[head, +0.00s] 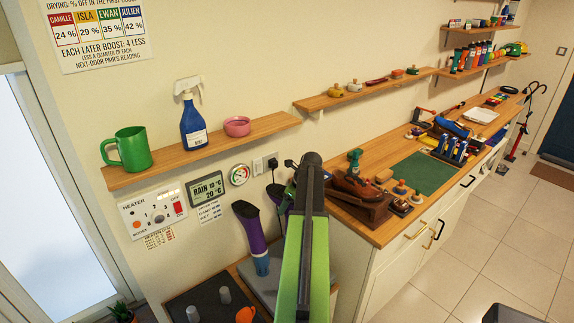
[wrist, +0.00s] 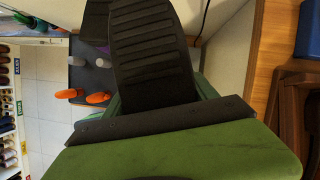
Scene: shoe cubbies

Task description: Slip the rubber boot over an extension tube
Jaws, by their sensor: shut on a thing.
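One purple rubber boot (head: 250,231) stands sole up, with a blue section (head: 261,265) below it, beside the wall. Two short grey tubes (head: 225,295) (head: 193,313) stand bare and upright on a dark base. In the wrist view, the grey tubes (wrist: 78,61) are at upper left, with a bit of purple behind them.
Orange parts (head: 245,314) (wrist: 68,94) sit near the grey tubes. A wooden worktop (head: 370,218) with a brown shoe (head: 356,187) is close on the right. A shelf (head: 205,150) with a green mug and spray bottle is above.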

